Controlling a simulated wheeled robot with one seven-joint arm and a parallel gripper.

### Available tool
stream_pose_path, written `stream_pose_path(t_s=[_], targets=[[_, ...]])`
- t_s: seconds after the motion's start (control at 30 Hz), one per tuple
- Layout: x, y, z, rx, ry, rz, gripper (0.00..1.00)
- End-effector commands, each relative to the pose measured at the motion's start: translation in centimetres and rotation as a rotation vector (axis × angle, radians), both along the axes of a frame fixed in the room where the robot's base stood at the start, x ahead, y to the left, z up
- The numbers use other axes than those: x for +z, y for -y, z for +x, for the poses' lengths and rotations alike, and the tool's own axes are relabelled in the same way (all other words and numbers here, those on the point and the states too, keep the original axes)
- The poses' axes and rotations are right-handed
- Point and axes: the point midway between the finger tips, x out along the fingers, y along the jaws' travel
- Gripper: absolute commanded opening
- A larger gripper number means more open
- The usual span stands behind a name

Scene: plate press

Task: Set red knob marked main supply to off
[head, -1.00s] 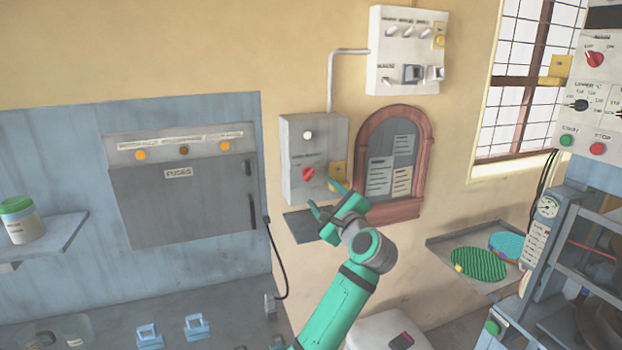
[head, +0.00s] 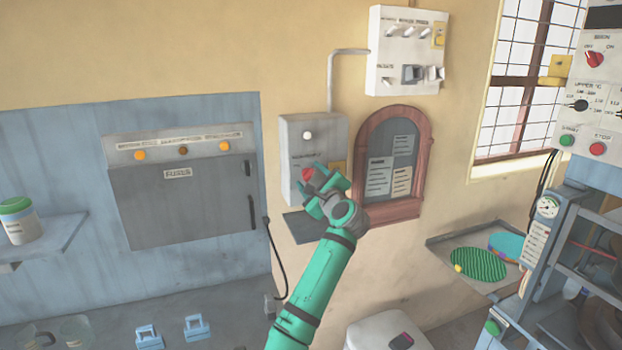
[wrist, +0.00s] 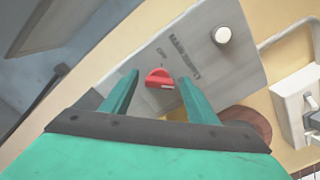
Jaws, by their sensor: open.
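The red knob (wrist: 159,78) sits on the grey box (wrist: 215,68) on the wall, with "main supply" lettering beside it. In the wrist view the knob lies between the tips of my gripper's two green fingers, which are open and apart from it on both sides. In the head view my gripper (head: 318,188) is in front of the lower part of the grey box (head: 312,140), and the red knob (head: 307,173) shows partly behind the fingers. I cannot tell how far the fingertips are from the box face.
A white round lamp (head: 308,135) is on the box above the knob. A small grey shelf (head: 302,229) is below. An arched notice board (head: 391,165) is close by on the right.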

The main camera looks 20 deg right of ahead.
Motion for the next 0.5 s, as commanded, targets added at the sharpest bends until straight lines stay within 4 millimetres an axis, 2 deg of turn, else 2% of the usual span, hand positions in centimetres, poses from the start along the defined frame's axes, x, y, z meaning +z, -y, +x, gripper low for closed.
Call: stream_pose_path(t_s=[0.27, 0.43, 0.5], targets=[[0.00, -0.02, 0.11, 0.000, 0.000, 0.000, 0.54], [0.00, -0.02, 0.11, 0.000, 0.000, 0.000, 0.13], [0.00, -0.02, 0.10, 0.000, 0.000, 0.000, 0.13]])
